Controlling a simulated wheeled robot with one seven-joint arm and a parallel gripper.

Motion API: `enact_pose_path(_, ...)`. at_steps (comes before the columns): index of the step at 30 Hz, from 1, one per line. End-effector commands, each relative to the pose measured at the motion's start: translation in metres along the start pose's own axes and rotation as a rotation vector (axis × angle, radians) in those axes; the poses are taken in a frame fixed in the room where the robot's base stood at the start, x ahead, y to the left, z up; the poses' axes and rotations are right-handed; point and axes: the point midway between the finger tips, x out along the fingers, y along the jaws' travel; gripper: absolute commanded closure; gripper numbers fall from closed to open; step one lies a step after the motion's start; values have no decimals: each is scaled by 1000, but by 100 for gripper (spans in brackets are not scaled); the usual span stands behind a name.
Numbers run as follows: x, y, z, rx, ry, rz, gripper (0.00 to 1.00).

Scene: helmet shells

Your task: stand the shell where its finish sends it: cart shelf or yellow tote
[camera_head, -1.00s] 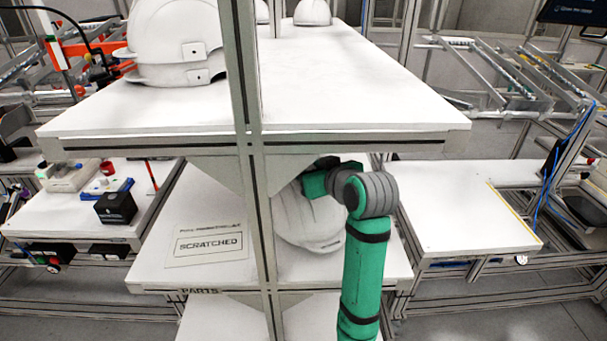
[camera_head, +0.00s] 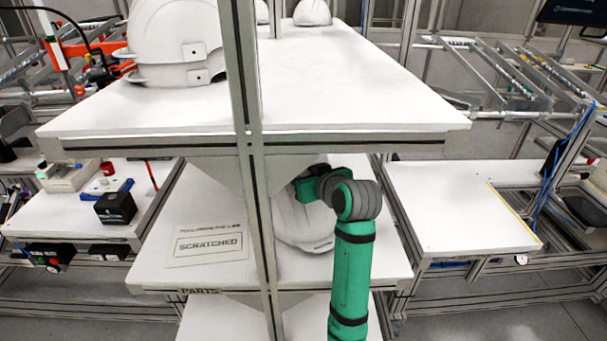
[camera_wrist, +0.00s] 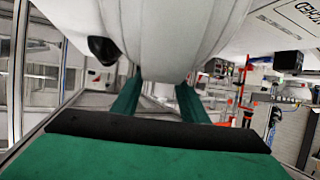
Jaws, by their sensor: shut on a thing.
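A white helmet shell (camera_head: 300,222) is on or just above the lower cart shelf (camera_head: 372,262), partly hidden by the grey upright and my arm. I cannot tell whether it touches the shelf. In the wrist view the shell (camera_wrist: 170,42) fills the top middle, with a dark oval spot at its left. My gripper (camera_wrist: 158,92) is shut on the shell's edge, a green finger on either side. In the head view my wrist reaches in under the upper shelf and hides the fingertips. The shell's visible surface looks plain white. No yellow tote is in view.
A card reading SCRATCHED (camera_head: 208,244) lies on the lower shelf, left of the grey upright (camera_head: 250,150). The upper shelf (camera_head: 330,95) overhangs my gripper and carries stacked white helmets (camera_head: 175,45) at left. A bare white table (camera_head: 455,205) stands at right.

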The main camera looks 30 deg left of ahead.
Motion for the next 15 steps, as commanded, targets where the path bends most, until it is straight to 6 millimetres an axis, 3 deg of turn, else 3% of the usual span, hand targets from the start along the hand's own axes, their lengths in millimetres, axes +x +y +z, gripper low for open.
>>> enact_pose_path(1, 0, 0, 1, 0, 0, 0, 55)
enact_pose_path(3, 0, 0, 1, 0, 0, 0, 41)
enact_pose_path(15, -5, 0, -3, 0, 2, 1, 41)
